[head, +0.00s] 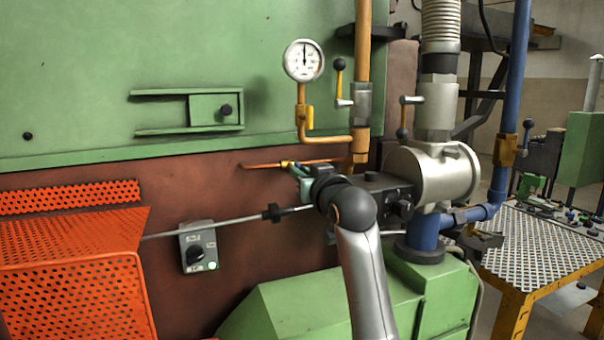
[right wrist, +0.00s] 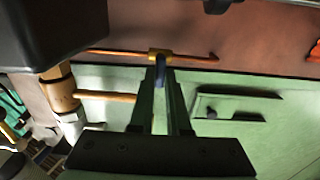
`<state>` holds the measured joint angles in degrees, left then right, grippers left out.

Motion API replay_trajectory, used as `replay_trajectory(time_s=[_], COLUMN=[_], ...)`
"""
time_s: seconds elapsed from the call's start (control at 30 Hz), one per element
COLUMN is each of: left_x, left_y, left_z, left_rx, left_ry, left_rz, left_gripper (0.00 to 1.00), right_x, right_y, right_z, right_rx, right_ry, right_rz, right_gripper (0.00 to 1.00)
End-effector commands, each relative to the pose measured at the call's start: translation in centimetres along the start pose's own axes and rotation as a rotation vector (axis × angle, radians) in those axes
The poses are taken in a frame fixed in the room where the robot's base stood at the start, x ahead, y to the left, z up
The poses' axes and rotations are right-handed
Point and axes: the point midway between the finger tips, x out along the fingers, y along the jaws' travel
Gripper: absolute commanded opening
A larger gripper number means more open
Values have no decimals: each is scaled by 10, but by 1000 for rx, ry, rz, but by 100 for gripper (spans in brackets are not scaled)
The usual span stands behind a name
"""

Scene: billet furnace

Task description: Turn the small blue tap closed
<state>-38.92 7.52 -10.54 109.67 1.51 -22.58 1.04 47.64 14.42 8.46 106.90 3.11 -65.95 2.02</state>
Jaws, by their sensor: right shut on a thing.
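The small blue tap is on a thin orange pipe (head: 258,166) that runs along the red-brown wall below the green panel. Its yellow body (head: 287,164) shows just beyond my right gripper (head: 303,178). In the right wrist view the yellow body (right wrist: 159,53) sits across the pipe, and the blue tap handle (right wrist: 161,76) stands between the fingertips of my right gripper (right wrist: 162,80). The gripper is shut on this handle. In the head view the fingers and wrist hide most of the handle, so its angle is hard to tell. My left gripper is not in view.
A pressure gauge (head: 304,60) and ball-ended levers stand above and right of the wrist. A silver cylinder (head: 436,174) and blue pipe are close at right. A thin metal rod (head: 217,222) crosses left towards an orange mesh guard (head: 75,285), above a switch box (head: 198,247).

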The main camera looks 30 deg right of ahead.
Motion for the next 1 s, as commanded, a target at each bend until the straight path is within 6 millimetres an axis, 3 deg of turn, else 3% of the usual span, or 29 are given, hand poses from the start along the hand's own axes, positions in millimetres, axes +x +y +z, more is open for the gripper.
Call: replay_trajectory(time_s=[0.63,1.0], left_x=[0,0], left_y=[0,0], left_z=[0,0], left_rx=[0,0], left_ry=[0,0], left_rz=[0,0], left_gripper=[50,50], right_x=[0,0], right_y=[0,0], right_z=[0,0], right_rx=[27,256], right_ry=[-1,-1], right_rz=[0,-2], right_gripper=[0,0])
